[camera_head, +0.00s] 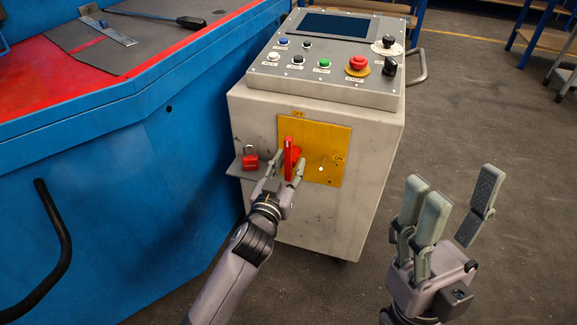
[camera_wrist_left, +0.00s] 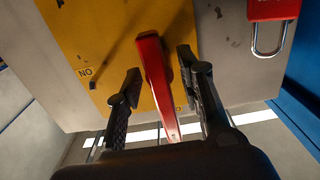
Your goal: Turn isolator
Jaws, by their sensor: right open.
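The red isolator handle (camera_head: 289,158) stands upright on a yellow plate (camera_head: 325,140) on the front of the grey control cabinet. Its top points at the OFF label; the ON label is at the plate's right. My left gripper (camera_head: 279,172) is at the handle, with fingers on both sides of it. In the left wrist view the red handle (camera_wrist_left: 156,82) lies between the two open fingers (camera_wrist_left: 160,92), with gaps on both sides. My right gripper (camera_head: 446,208) is open and empty, in the air right of the cabinet.
A red padlock (camera_head: 250,161) sits on a small ledge left of the yellow plate. The cabinet top (camera_head: 325,71) carries buttons, a red emergency stop (camera_head: 357,63) and a screen. A blue machine (camera_head: 150,145) stands close on the left.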

